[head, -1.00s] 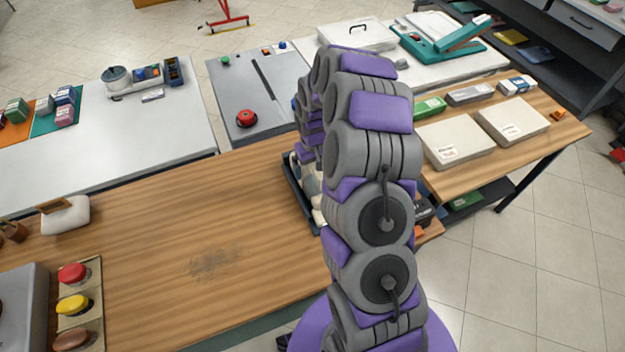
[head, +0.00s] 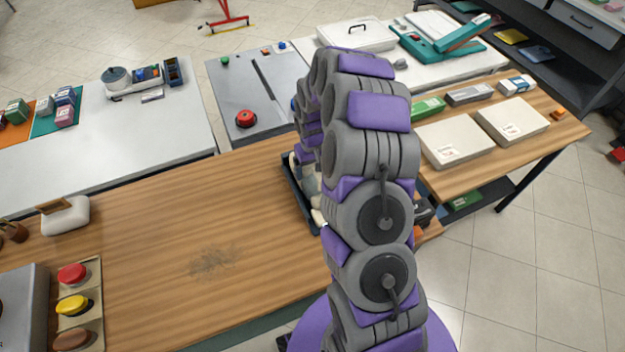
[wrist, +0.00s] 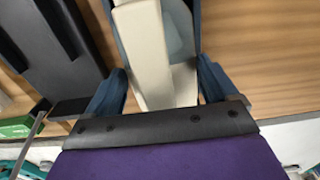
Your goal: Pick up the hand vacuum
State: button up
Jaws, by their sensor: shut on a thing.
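The hand vacuum (wrist: 145,42), cream with a pale blue-grey part, sits between the blue fingers of my gripper (wrist: 160,78) in the wrist view. The fingers are shut on it, one on each side. Its far end runs out of the top of that view. In the head view my arm hides the gripper and most of the vacuum. Only cream parts (head: 309,183) show at the arm's left edge, by a dark tray (head: 297,196) on the wooden table. I cannot tell whether the vacuum is clear of the tray.
The wooden table (head: 150,240) is mostly bare left of my arm. Red, yellow and brown buttons (head: 73,303) stand at its front left. Two flat pale boxes (head: 455,140) lie to the right. A grey board with a red knob (head: 246,118) is behind.

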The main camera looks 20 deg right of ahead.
jog(key=c, duration=1)
jog(key=shift+r, duration=0.1)
notch_tip(320, 180, up, 4)
jog(key=shift+s+r+p, duration=0.1)
jog(key=shift+s+p, duration=0.05)
jog(key=shift+p, duration=0.25)
jog(key=s+r+p, duration=0.1)
jog(key=s, duration=1.4)
jog(key=shift+s, duration=0.3)
